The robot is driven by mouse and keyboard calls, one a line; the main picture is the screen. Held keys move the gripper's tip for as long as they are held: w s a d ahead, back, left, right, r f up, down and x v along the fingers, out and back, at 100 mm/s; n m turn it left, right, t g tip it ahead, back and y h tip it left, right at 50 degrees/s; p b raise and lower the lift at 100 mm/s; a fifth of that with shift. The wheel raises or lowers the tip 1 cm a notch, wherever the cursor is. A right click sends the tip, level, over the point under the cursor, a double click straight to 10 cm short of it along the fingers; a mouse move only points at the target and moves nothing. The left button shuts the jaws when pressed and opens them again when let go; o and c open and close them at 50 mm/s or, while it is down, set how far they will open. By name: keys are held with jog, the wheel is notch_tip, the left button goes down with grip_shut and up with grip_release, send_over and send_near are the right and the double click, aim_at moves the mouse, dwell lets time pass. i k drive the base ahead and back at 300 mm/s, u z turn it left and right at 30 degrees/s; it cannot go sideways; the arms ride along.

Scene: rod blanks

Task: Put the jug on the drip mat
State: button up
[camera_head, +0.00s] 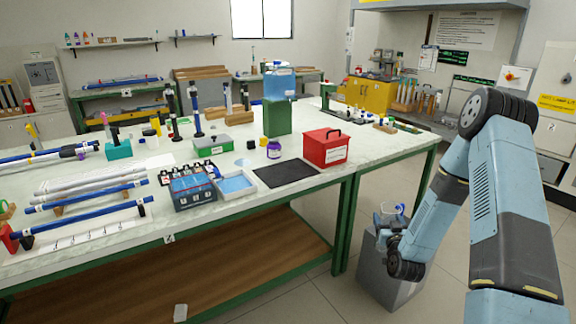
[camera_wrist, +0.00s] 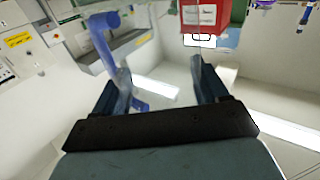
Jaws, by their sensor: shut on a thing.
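The drip mat (camera_head: 286,174) is a flat black rectangle lying bare on the bench top in the head view, left of a red box. My gripper (camera_head: 388,221) is low beside the bench's right side, above a grey block. In the wrist view my gripper (camera_wrist: 162,88) has its fingers spaced apart on the jug, a clear vessel with a blue handle (camera_wrist: 103,42) on the left. The clear body is hard to make out. In the head view only a small blue and clear part of the jug (camera_head: 399,208) shows; my gripper hides the rest.
The red box (camera_head: 326,148) stands beside the mat's far right side. A purple jar (camera_head: 274,150) is behind the mat, and blue trays (camera_head: 236,184) lie to its left. The grey block (camera_head: 388,281) stands on the floor below my gripper. The bench edge lies between.

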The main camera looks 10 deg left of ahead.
aim_at(289, 168)
jog(key=u, duration=0.05)
jog(key=i, duration=0.6)
jog(key=u, duration=0.7)
